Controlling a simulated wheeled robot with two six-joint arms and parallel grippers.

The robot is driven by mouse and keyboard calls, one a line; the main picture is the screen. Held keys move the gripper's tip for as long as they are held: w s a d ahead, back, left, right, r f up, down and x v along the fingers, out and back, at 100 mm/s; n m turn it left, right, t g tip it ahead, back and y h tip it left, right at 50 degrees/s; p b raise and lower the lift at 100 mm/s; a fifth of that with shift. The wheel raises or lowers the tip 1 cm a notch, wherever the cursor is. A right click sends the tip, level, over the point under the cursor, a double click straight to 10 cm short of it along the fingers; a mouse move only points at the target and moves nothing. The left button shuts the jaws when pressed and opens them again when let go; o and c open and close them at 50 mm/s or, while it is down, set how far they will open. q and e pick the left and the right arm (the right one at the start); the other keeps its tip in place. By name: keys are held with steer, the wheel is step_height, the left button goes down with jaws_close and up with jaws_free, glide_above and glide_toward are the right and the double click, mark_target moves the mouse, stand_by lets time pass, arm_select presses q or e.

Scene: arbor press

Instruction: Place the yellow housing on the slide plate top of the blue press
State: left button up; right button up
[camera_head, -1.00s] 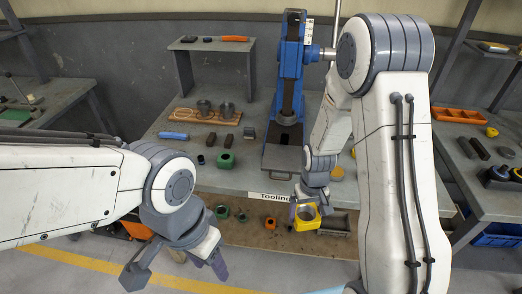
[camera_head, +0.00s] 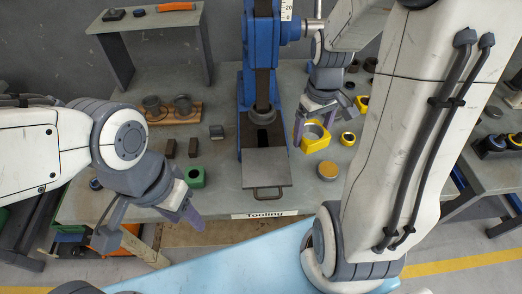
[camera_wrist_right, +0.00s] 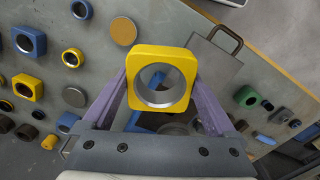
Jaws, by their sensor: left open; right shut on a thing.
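The yellow housing (camera_head: 314,137), a squarish block with a round metal-lined bore, is held in my right gripper (camera_head: 315,130) to the right of the blue press (camera_head: 262,60). In the right wrist view the housing (camera_wrist_right: 160,51) sits between the two purple fingers, its bore facing the camera. The grey slide plate (camera_head: 265,168) with a front handle lies in front of the press; it shows in the right wrist view (camera_wrist_right: 209,62) beside the housing. Its visible top is bare. My left gripper (camera_head: 150,228) is open and empty at the table's front left.
A green block (camera_head: 195,176), dark blocks and a wooden board with grey rings (camera_head: 172,112) lie left of the press. A brass disc (camera_head: 328,171), a yellow ring (camera_head: 348,139) and another yellow block (camera_head: 362,104) lie to the right. A grey shelf (camera_head: 150,20) stands at the back left.

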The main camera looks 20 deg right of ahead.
steer(key=p, duration=0.2)
glide_above(265, 164)
step_height(265, 164, down, 6)
steer(key=shift+d+f, duration=0.15)
steer(key=shift+f, duration=0.05)
steer(key=shift+w+f, duration=0.1)
steer(key=shift+f, duration=0.05)
step_height(265, 164, down, 3)
steer(key=shift+f+p, duration=0.1)
steer(key=shift+p, duration=0.45)
steer(key=shift+f, duration=0.35)
steer(key=shift+f, duration=0.1)
steer(key=o, duration=1.3)
